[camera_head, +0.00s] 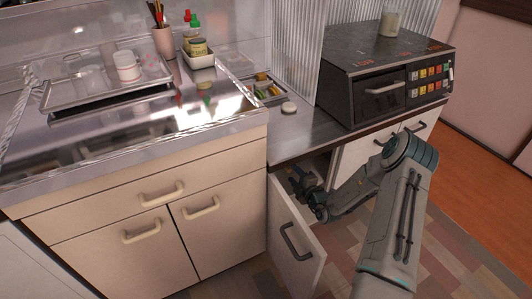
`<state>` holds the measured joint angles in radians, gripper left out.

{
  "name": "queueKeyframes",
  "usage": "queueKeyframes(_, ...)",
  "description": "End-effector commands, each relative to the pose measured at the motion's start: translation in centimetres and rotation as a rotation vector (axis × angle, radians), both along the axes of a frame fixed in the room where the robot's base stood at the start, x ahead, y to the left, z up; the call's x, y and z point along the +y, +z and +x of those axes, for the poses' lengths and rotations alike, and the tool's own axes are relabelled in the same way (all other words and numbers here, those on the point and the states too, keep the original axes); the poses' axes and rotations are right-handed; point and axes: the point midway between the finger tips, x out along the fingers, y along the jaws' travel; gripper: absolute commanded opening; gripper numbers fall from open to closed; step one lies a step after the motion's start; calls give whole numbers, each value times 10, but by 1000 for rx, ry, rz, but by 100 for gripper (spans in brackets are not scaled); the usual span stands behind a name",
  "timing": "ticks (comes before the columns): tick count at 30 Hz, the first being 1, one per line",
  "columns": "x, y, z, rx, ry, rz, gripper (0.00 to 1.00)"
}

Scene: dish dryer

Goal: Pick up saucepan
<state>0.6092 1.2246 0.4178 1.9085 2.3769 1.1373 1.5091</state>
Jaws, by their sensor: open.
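No saucepan can be made out in the head view. My gripper (302,184) is small and dark in the picture, at the opening of the lower cabinet under the right counter. It is open, and I see nothing between its fingers. My arm reaches to it from the lower right. The cabinet door (296,245) stands open on the left of the opening. The inside of the cabinet is dark and mostly hidden by the door, the counter and my arm.
A dark dish dryer (352,94) with coloured buttons stands on the right counter, a glass jar (390,21) on top. The steel counter (225,115) at left bears a tray (110,91) of cups. A round white lid-like object (289,108) lies near the counter edge.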

Motion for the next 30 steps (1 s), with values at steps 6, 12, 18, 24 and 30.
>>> queueKeyframes(6,14,-6,22,-4,3,-2,46)
queueKeyframes(12,23,-7,43,-2,2,-1,46)
queueKeyframes(18,24,-5,47,0,0,0,46)
queueKeyframes(24,24,-5,47,0,0,0,13)
queueKeyframes(30,24,-4,47,-4,0,1,0)
